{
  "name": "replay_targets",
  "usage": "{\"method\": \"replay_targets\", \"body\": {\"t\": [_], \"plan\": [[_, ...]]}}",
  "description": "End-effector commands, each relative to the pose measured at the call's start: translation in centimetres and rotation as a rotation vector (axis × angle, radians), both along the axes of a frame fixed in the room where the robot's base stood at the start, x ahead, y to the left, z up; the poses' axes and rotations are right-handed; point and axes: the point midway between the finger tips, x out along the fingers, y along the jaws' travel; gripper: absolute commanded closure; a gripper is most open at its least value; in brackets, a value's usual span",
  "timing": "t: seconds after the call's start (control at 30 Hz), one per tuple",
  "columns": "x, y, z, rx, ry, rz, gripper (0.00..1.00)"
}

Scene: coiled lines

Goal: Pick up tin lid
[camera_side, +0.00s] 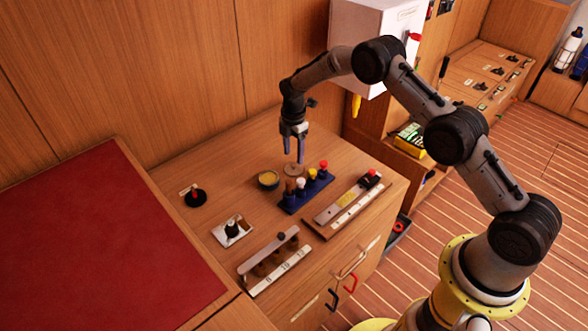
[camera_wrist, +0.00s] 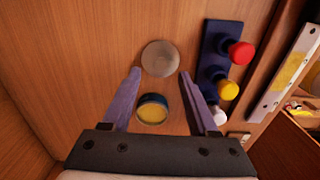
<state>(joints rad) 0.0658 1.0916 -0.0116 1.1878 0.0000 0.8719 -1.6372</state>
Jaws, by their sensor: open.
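The tin lid looks like a flat, round, grey-beige disc (camera_wrist: 160,58) lying on the wooden counter in the wrist view. In the side view the disc (camera_side: 293,169) lies just below my gripper's fingers. A small dark tin with yellow contents (camera_wrist: 152,108) stands close by; it also shows in the side view (camera_side: 268,181), left of the disc. My gripper (camera_side: 293,158) points down over the counter, open and empty. In the wrist view its fingertips (camera_wrist: 160,73) appear on either side of the disc's near edge. They seem to be above it, but the exact height is unclear.
A dark blue rack (camera_side: 318,187) with red, yellow and white knobs stands right beside the disc, near my right finger in the wrist view. Counter is clear left of the disc.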

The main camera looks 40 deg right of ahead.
Motion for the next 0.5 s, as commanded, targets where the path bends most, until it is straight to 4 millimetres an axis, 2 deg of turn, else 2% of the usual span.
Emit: {"method": "replay_targets", "body": {"t": [0.1, 0.23, 0.5], "plan": [[-0.1, -0.2, -2.0, 0.000, 0.005, 0.000, 0.40], [-0.1, -0.2, -3.6, -0.001, 0.003, -0.001, 0.40], [0.0, -0.2, -4.1, -0.001, -0.001, -0.001, 0.40]]}}
